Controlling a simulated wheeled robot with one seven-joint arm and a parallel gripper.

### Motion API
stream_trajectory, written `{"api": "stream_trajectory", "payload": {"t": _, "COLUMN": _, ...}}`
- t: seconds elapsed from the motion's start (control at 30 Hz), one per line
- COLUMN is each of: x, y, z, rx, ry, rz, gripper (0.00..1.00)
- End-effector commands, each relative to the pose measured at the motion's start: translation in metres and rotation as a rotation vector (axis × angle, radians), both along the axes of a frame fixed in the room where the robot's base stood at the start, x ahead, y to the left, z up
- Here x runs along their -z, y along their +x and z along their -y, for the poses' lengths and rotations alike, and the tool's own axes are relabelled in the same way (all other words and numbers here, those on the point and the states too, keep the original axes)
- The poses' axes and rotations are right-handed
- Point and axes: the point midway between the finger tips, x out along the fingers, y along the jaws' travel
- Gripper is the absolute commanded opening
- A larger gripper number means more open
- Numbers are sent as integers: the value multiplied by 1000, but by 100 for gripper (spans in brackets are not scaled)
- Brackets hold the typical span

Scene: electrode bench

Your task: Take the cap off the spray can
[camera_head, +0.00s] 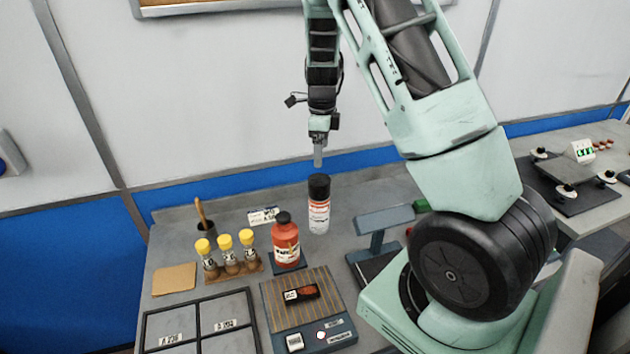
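The spray can (319,216) stands upright on the grey bench, with a white and red label. Its black cap (318,187) is on top of it. My gripper (318,163) points down just above the cap, with a small gap seeming to lie between them. The fingers look like one narrow grey strip from this side, so I cannot tell whether they are open or shut. Nothing is seen hanging from them.
A red bottle (286,246) stands close in front and left of the can. Several yellow-capped vials (226,252) sit in a rack further left. A grey stand (384,219) is to the right. A striped mat device (270,310) and a divided tray (194,298) lie in front.

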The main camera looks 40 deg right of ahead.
Motion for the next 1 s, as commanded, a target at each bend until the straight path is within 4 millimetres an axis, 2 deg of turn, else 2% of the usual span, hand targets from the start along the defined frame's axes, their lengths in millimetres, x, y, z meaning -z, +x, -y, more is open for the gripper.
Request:
{"api": "stream_trajectory", "payload": {"t": 0.2, "x": 43, "y": -1, "z": -1, "rx": -1, "ry": 3, "rz": -5, "gripper": 84}}
{"api": "stream_trajectory", "payload": {"t": 0.3, "x": 56, "y": -1, "z": 0, "rx": -1, "ry": 2, "rz": -3, "gripper": 84}}
{"api": "stream_trajectory", "payload": {"t": 0.57, "x": 73, "y": 0, "z": -2, "rx": -2, "ry": 2, "rz": -1, "gripper": 84}}
{"api": "stream_trajectory", "payload": {"t": 0.8, "x": 104, "y": 0, "z": -6, "rx": -3, "ry": 2, "rz": -3, "gripper": 84}}
{"api": "stream_trajectory", "payload": {"t": 1.0, "x": 118, "y": 1, "z": -6, "rx": -3, "ry": 1, "rz": 1, "gripper": 84}}
